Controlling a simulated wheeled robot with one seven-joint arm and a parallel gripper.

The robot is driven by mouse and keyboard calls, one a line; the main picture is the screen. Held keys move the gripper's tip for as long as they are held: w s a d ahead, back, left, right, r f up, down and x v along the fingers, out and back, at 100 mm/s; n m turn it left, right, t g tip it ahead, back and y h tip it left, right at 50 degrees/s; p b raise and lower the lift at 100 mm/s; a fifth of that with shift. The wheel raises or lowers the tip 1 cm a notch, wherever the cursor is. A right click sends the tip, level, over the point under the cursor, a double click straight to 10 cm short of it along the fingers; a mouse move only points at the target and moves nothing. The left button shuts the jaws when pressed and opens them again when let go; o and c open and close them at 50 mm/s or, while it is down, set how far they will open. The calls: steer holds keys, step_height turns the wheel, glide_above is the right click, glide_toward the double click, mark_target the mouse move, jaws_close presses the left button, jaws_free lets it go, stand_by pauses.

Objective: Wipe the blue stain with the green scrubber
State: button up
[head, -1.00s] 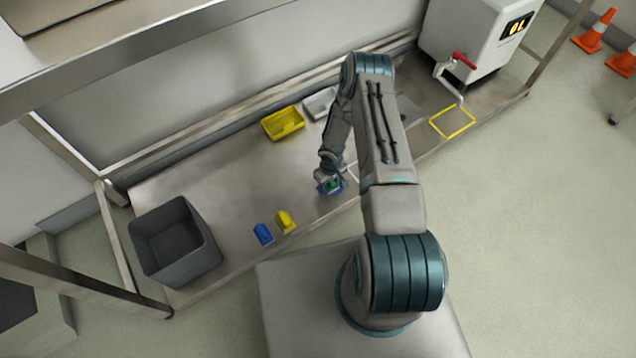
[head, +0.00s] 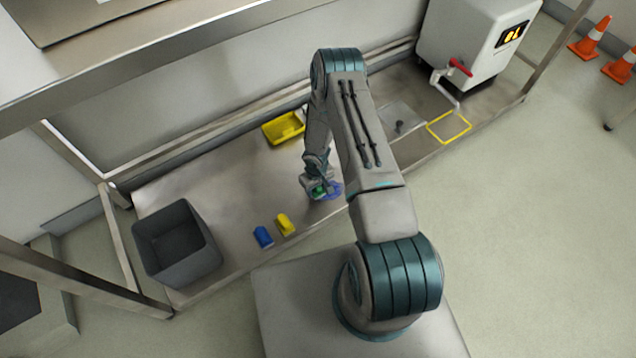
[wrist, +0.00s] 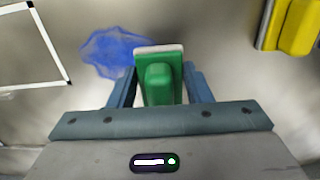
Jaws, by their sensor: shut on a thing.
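The green scrubber (wrist: 158,85) is between the two fingers of my gripper (wrist: 160,88), which is shut on it. It has a pale strip along its front edge. In the head view the scrubber (head: 319,190) shows as a small green patch below my gripper (head: 319,186). The blue stain (wrist: 115,50) is an irregular translucent smear on the metal bench top, left of the scrubber in the wrist view. The stain (head: 333,190) shows just right of the scrubber in the head view. I cannot tell whether the scrubber touches the bench.
A blue scrubber (head: 263,237) and a yellow scrubber (head: 285,224) stand left of my gripper. A grey bin (head: 178,243) is at the bench's left end. A yellow tray (head: 283,128) lies behind. A white box with a red-handled tap (head: 478,40) stands right.

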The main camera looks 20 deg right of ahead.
steer(key=shift+a+r+p, duration=0.1)
steer(key=shift+r+p, duration=0.85)
steer(key=shift+r, duration=0.9)
